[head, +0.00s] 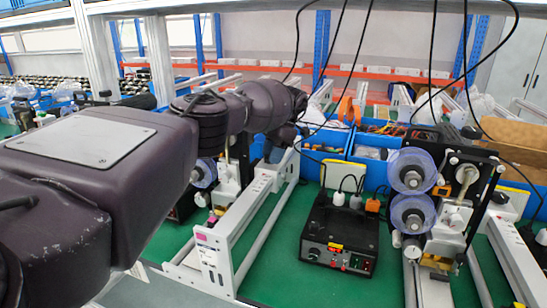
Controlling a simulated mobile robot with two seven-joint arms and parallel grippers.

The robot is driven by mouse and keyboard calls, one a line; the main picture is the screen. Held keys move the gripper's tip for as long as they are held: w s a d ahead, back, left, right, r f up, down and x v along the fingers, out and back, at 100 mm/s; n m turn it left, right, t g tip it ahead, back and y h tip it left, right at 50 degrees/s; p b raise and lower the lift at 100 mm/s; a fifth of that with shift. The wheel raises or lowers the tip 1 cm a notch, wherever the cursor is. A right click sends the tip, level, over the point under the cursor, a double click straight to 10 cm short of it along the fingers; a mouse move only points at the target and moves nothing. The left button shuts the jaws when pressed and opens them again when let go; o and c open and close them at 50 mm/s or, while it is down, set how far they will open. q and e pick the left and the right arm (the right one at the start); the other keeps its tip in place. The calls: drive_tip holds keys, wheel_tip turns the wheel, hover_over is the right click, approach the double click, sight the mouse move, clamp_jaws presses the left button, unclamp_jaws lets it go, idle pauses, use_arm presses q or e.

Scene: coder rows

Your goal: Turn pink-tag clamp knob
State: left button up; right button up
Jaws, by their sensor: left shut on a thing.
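A pink tag (201,237) is on the front end of the white rail frame (212,262), left of the middle. A coder unit (228,182) stands on this rail, partly hidden behind my left arm. My left arm crosses from the left and bends down at the wrist above the rail. My left gripper (276,150) is small and dark here, just right of that unit, and is shut on what seems to be the clamp knob. The fingertips and knob are not clear. My right gripper is not in view.
A black control box (341,232) stands on the green bench (285,268) right of the rail. Another coder unit with clear blue reels (411,170) stands further right. Blue bins (370,148) line the back. Black cables hang from above.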

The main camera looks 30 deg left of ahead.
use_arm(q)
drive_tip(key=shift+n, duration=0.3)
idle(0.4)
drive_tip(key=o, duration=0.8)
drive_tip(key=shift+o, duration=0.5)
